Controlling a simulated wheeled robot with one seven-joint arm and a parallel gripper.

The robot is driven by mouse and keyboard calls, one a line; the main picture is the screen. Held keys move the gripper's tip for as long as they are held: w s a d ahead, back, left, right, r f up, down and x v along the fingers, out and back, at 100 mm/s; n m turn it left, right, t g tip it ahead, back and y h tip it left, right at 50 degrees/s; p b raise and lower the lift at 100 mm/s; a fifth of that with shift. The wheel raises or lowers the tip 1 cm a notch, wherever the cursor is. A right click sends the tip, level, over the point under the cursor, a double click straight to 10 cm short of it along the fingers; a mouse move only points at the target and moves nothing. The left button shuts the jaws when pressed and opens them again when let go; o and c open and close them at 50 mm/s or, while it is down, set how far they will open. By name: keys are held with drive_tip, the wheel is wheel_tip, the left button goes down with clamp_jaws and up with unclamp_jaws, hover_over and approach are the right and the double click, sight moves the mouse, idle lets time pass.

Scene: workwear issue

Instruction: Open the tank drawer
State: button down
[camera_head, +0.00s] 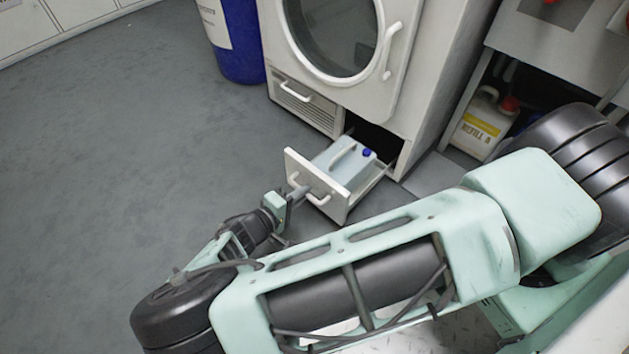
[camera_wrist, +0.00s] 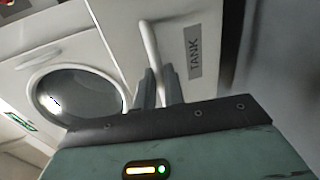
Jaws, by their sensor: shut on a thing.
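The tank drawer (camera_head: 318,185) is pulled out from the lower front of the white machine. A pale tank (camera_head: 343,165) with a blue cap sits inside it. In the wrist view the white drawer front (camera_wrist: 193,25) carries a grey label reading TANK. My gripper (camera_head: 300,192) is at the drawer's handle (camera_head: 319,199). In the wrist view my gripper (camera_wrist: 159,75) has its two dark fingers on either side of the white handle bar (camera_wrist: 151,45), shut on it.
The machine (camera_head: 410,75) has a round door with a handle above the drawer. A vented panel (camera_head: 305,105) is beside the drawer opening. A blue barrel (camera_head: 237,45) stands left. A REFILL container (camera_head: 482,125) stands under the right-hand counter. The floor at left is clear.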

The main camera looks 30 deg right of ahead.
drive_tip(key=shift+v, duration=0.9)
drive_tip(key=shift+f, duration=0.25)
drive_tip(key=c, duration=1.5)
unclamp_jaws()
drive_tip(key=shift+r, duration=0.1)
drive_tip(key=p+v, duration=0.4)
drive_tip(key=v, duration=1.3)
drive_tip(key=shift+a+p, duration=0.3)
drive_tip(key=shift+p, duration=0.1)
